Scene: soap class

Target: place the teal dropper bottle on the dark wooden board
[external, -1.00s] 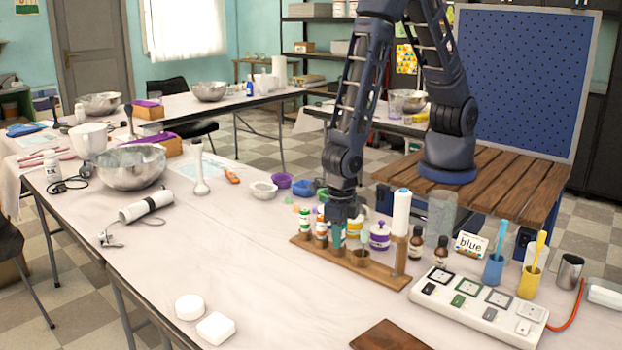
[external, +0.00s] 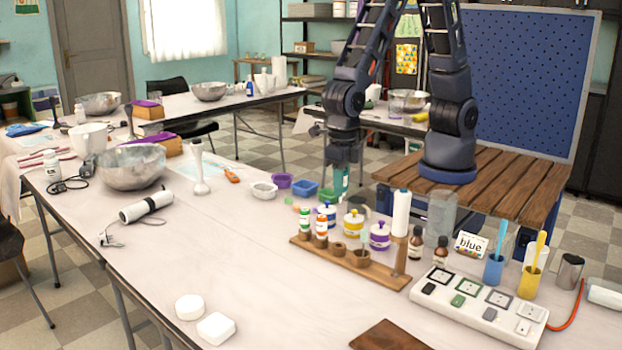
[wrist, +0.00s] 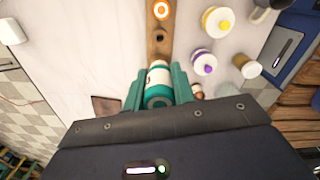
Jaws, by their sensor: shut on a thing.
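My gripper (external: 340,182) is shut on the teal dropper bottle (wrist: 158,82) and holds it in the air above the wooden rack. In the wrist view, the bottle, with a white label and teal end, sits between the two teal fingers of my gripper (wrist: 158,88). In the external view the fingers largely hide the bottle. The dark wooden board (external: 388,336) lies flat at the table's front edge, partly cut off by the frame. It also shows in the wrist view as a small brown patch (wrist: 106,106), left of the fingers.

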